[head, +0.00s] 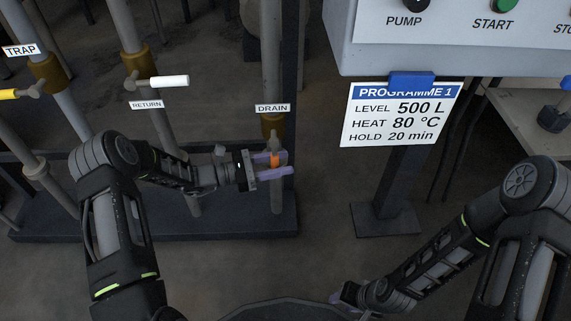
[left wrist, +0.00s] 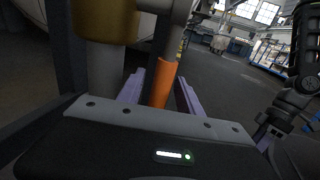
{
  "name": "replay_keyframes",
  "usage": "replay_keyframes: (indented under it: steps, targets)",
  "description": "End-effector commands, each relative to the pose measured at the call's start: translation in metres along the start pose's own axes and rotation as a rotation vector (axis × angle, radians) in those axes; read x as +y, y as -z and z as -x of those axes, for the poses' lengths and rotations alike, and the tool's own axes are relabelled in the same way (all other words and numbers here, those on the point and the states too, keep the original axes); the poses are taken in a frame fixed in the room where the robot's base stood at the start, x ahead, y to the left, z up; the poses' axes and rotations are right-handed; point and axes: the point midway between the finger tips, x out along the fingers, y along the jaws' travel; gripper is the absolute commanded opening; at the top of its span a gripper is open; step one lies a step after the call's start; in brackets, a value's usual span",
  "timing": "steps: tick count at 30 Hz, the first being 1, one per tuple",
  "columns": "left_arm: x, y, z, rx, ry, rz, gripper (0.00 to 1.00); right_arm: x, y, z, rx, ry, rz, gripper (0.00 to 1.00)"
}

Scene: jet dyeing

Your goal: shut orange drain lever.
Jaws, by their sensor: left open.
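The orange drain lever (head: 275,160) shows in the head view just below the brass valve under the DRAIN label (head: 272,108). In the left wrist view the orange lever (left wrist: 163,84) stands nearly upright, beside the grey pipe. My left gripper (head: 275,165) is at the lever, open, with its purple fingers on either side of it. Whether a finger touches the lever I cannot tell. The fingers partly hide the lever in the head view. My right gripper (head: 343,298) is low in the head view, away from the pipes, and its jaw opening is unclear.
The RETURN valve with a white handle (head: 168,82) and the TRAP valve with a yellow handle (head: 14,94) are to the left. The control box (head: 440,50) with its programme sign (head: 402,115) stands right. Open floor lies between the pipe frame and the post.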

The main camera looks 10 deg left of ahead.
Motion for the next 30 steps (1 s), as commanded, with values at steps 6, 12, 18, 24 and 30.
replay_keyframes:
  steps: [6, 12, 18, 24, 30]
  targets:
    - [-0.0003, 0.0005, -0.0153, 0.001, 0.0, 0.001, 0.42, 0.0014, 0.0007, -0.005, 0.003, 0.0, 0.0, 0.36]
    - [-0.0003, 0.0001, -0.0156, 0.001, 0.0, 0.001, 0.42, 0.0012, 0.0008, -0.0045, 0.003, 0.0, 0.0, 0.36]
    - [-0.0003, 0.0002, -0.0154, 0.001, 0.0, 0.001, 0.28, 0.0012, 0.0007, -0.0045, 0.003, 0.0, 0.0, 0.36]
    - [-0.0003, 0.0002, -0.0154, 0.001, 0.0, 0.001, 0.12, 0.0013, 0.0006, -0.0045, 0.003, 0.0, 0.0, 0.36]
    - [-0.0003, 0.0002, -0.0153, 0.001, 0.0, 0.001, 0.0, 0.0013, 0.0006, -0.0044, 0.003, 0.0, 0.0, 0.36]
